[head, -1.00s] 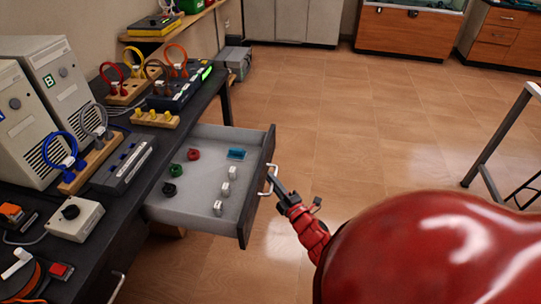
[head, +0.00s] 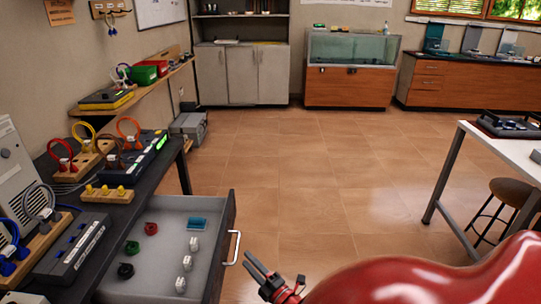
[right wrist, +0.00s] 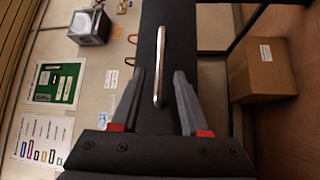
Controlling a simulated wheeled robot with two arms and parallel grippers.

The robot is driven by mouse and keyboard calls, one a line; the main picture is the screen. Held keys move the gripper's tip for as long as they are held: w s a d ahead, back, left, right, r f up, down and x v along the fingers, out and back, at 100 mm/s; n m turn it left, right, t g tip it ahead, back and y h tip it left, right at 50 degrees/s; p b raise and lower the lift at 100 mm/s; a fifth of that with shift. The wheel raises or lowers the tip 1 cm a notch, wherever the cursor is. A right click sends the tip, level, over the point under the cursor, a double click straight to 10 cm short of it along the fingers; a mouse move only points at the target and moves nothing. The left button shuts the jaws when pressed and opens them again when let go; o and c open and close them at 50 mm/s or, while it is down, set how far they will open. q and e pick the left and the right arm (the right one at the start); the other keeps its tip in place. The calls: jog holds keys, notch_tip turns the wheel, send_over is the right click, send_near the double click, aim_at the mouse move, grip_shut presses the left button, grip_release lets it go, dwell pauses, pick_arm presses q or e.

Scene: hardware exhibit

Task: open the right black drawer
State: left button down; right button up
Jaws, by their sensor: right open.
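The black drawer (head: 218,262) under the dark bench stands pulled out, its grey inside showing. Its silver bar handle (head: 233,248) is on the front panel, facing right. My right gripper (head: 252,264) is open and empty, just to the right of the handle, with a small gap between them in the head view. In the right wrist view the handle (right wrist: 160,65) lines up between the two spread fingers (right wrist: 160,75), in front of the dark drawer front. My left gripper is not in view.
Inside the drawer lie red (head: 151,229), green (head: 132,247) and black (head: 125,270) pieces, several white ones and a blue block (head: 197,223). The dark bench (head: 165,172) carries cable boards. The floor (head: 310,180) is clear; a white table (head: 500,150) stands at right.

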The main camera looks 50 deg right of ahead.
jog(key=s+a+f, duration=0.1)
jog(key=s, duration=0.9)
jog(key=shift+s+a+f, duration=0.2)
